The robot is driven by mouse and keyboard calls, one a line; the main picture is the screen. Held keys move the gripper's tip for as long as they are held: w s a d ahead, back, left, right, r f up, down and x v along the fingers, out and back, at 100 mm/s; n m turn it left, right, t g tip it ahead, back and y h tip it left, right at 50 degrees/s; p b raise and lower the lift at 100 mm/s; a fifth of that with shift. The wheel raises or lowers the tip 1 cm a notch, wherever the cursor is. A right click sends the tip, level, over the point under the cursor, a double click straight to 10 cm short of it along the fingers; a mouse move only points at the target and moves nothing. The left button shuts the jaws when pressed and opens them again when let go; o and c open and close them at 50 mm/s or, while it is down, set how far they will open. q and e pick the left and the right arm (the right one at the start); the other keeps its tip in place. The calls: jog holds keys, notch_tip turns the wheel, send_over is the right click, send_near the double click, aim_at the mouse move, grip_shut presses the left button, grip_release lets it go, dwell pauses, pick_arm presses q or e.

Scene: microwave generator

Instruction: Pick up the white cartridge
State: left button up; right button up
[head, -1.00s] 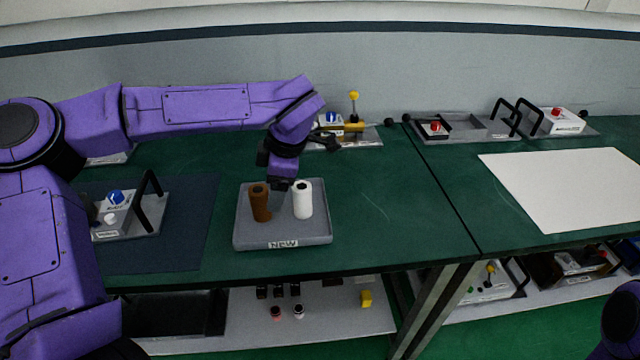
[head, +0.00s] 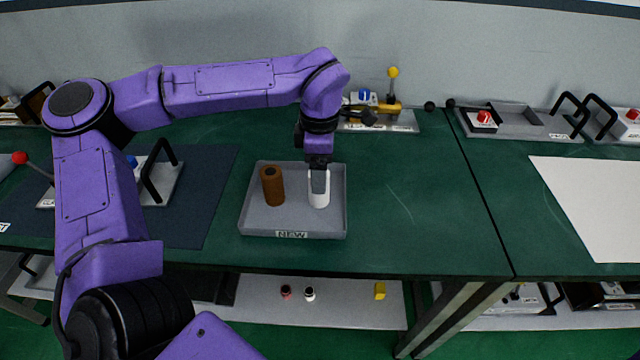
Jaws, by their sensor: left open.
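The white cartridge (head: 319,200) stands upright in the right part of a grey tray (head: 265,222) labelled NEW. A brown cartridge (head: 272,187) stands to its left in the same tray. My left gripper (head: 319,182) points straight down over the white cartridge, its fingers at the cartridge's upper part and hiding its top. The gripper is open; whether the fingers touch the cartridge cannot be told. My right gripper is not in view.
A device with a black handle (head: 160,180) stands on a dark mat at left. A fixture with a yellow-knobbed lever (head: 393,73) stands behind the tray. The green table (head: 420,200) right of the tray is clear, up to a white sheet (head: 590,200).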

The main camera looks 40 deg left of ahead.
pick_arm(q)
jog(key=shift+s+f, duration=0.15)
jog(key=shift+s, duration=0.05)
jog(key=shift+w, duration=0.1)
jog(key=c, duration=1.4)
grip_shut()
